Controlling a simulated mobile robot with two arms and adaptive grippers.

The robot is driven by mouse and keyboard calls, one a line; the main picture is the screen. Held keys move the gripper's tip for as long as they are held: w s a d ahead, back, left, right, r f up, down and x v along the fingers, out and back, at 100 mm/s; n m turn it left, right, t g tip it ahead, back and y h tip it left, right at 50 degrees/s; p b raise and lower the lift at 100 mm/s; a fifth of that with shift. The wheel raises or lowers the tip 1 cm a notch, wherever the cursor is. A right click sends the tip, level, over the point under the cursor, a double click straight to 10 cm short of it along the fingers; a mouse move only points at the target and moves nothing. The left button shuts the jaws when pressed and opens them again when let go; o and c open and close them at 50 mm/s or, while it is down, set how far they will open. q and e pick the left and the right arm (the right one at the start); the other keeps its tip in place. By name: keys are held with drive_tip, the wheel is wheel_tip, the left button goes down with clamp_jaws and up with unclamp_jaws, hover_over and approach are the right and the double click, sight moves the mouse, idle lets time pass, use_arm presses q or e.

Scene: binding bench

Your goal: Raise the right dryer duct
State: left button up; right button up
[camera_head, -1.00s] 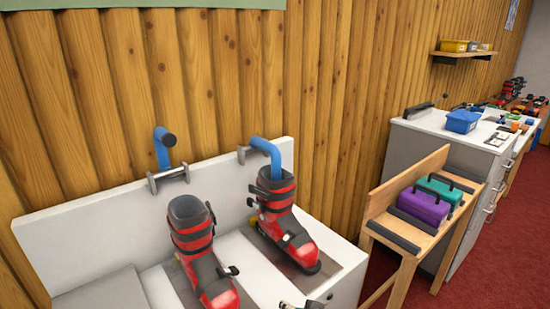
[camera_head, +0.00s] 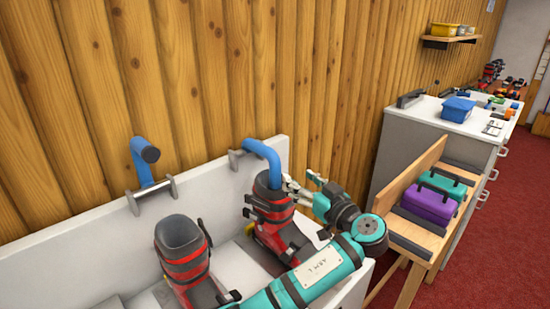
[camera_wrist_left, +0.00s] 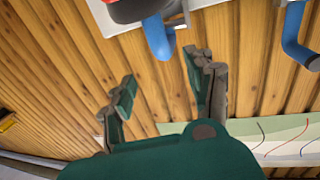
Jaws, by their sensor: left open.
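The right dryer duct (camera_head: 264,157) is a blue bent tube on a grey bracket. Its end points down into the top of the right red-and-black boot (camera_head: 275,225). My left gripper (camera_head: 301,183) is open and empty just right of this duct and the boot's cuff, apparently not touching them. In the left wrist view, the duct (camera_wrist_left: 158,40) shows at the top, beyond and between the open fingers (camera_wrist_left: 160,80). My right gripper is out of view.
The ducts' brackets sit on the white back panel (camera_head: 85,228) against the log wall. A wooden bench (camera_head: 415,232) with a purple case (camera_head: 430,204) and a teal case (camera_head: 442,183) stands to the right. A grey cabinet (camera_head: 425,145) is behind it.

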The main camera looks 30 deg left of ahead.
sight(279, 163)
use_arm(q)
drive_tip(key=p+x, duration=0.2)
drive_tip(key=x, duration=0.9)
drive_tip(key=shift+w+a, duration=0.1)
drive_tip(key=shift+a, duration=0.1)
drive_tip(key=shift+w+a, duration=0.15)
drive_tip(key=shift+a, duration=0.1)
drive_tip(key=shift+c, duration=0.2)
drive_tip(key=c, duration=0.9)
clamp_jaws()
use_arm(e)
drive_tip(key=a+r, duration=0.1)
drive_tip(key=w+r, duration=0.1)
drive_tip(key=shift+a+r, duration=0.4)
